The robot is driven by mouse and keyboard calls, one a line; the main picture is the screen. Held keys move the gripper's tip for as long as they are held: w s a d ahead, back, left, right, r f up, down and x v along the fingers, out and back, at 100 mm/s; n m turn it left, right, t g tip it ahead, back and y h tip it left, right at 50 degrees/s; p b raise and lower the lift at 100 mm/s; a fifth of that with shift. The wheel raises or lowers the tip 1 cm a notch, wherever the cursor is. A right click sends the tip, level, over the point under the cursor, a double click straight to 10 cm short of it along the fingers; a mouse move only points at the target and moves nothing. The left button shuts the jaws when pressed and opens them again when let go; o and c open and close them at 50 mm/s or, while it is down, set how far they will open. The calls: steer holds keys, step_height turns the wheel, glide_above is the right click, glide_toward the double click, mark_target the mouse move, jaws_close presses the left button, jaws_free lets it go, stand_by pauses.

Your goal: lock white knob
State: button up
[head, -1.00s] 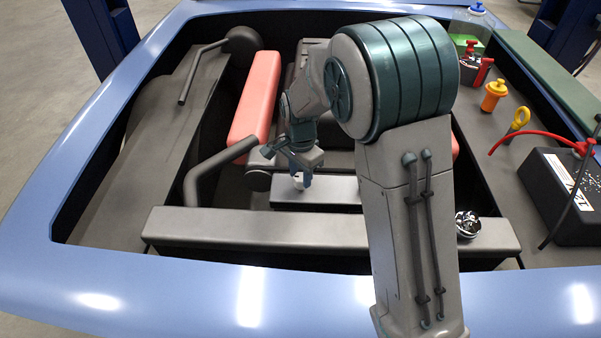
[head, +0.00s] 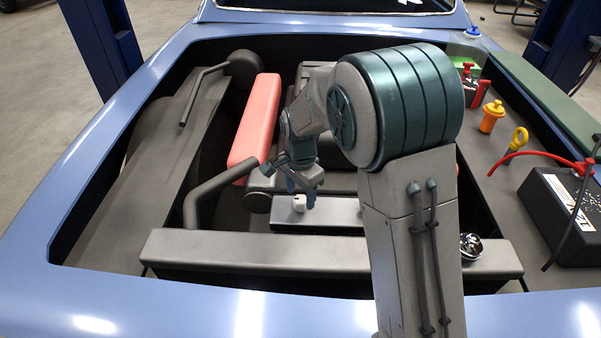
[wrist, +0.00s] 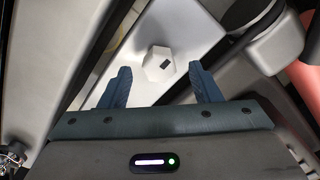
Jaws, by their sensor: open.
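The white knob (head: 299,203) stands on a light grey block in the engine bay, near the block's left end. In the wrist view the knob (wrist: 158,64) is a faceted white cap with a small dark mark on its face. My gripper (head: 303,196) is close to the knob in the head view. In the wrist view my gripper (wrist: 162,82) is open, with one blue finger on each side below the knob. The fingertips are apart from the knob and nothing is between them.
A dark pipe (head: 215,187) and a red cover (head: 256,118) lie left of the block. A long grey crossbar (head: 230,246) runs in front. A black battery (head: 560,215) and coloured caps stand at the right.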

mark_target(301, 199)
step_height(301, 199, up, 13)
steer(key=shift+f, duration=0.2)
stand_by(0.4)
